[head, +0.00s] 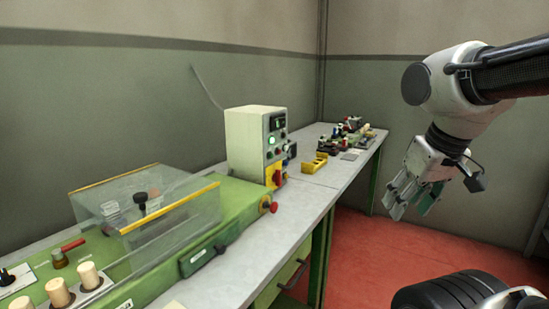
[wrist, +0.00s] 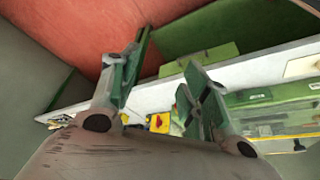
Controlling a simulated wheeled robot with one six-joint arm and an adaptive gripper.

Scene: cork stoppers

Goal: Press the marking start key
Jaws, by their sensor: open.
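A cream control box (head: 247,140) stands on the bench in the head view. Its right-hand face bears a small display, a lit green round key (head: 271,140), other small buttons, and a red-and-yellow switch (head: 277,176). The key labels are too small to read, so I cannot tell which is the marking start key. My gripper (head: 408,205) is open and empty, above the red floor to the right of the bench and well apart from the box. In the wrist view its two green-padded fingers (wrist: 162,88) are spread with nothing between them.
A green machine with a clear cover (head: 150,205) and a red knob (head: 273,207) fills the bench's near left. A yellow block (head: 315,163) and small cluttered parts (head: 352,130) lie farther back. The red floor (head: 370,250) beside the bench is clear.

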